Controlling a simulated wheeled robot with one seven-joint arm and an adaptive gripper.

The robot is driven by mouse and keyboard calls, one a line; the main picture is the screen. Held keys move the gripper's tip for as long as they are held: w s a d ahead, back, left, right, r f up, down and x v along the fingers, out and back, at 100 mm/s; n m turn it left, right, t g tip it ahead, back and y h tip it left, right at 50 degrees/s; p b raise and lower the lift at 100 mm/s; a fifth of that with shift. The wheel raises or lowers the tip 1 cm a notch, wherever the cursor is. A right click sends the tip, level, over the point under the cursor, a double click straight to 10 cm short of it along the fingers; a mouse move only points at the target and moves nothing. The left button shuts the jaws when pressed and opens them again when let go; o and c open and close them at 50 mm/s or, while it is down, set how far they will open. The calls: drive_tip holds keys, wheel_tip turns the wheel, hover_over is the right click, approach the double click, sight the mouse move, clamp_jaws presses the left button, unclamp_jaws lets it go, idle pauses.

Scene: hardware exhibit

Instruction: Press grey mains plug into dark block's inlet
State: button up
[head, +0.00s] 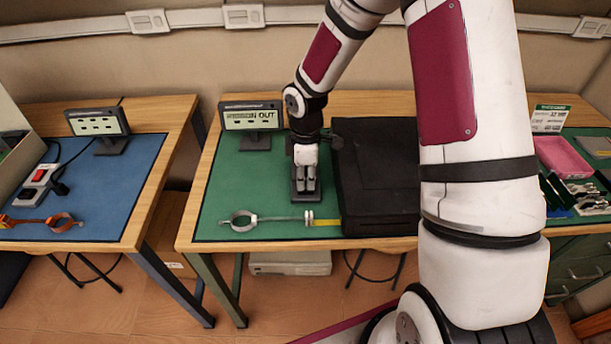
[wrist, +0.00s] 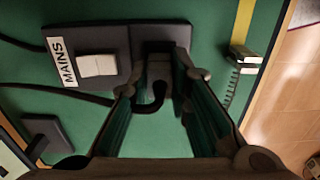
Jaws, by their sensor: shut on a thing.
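The dark block (wrist: 118,38) lies on the green mat, with a white rocker switch (wrist: 97,65) and a "MAINS" label. In the head view the block (head: 305,200) shows partly below my gripper (head: 307,178). In the wrist view my gripper (wrist: 166,76) is shut on the grey mains plug (wrist: 158,68) at the right end of the block. A black cable curls back from the plug between the fingers. The plug and fingers cover the inlet, so I cannot tell whether the plug is in it.
A large black case (head: 378,180) stands close to the right of my gripper. A small display (head: 252,117) stands behind left. A ring-ended tool (head: 262,219) lies along the mat's front. The mat left of the block is mostly clear.

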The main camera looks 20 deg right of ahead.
drive_tip(key=shift+f, duration=0.5)
idle(0.5)
drive_tip(key=o, duration=0.9)
drive_tip(key=shift+o, duration=0.6)
drive_tip(key=shift+o, duration=1.3)
drive_tip(key=shift+r, duration=0.6)
drive_tip(key=shift+r+p, duration=1.9)
drive_tip(key=shift+r, duration=1.1)
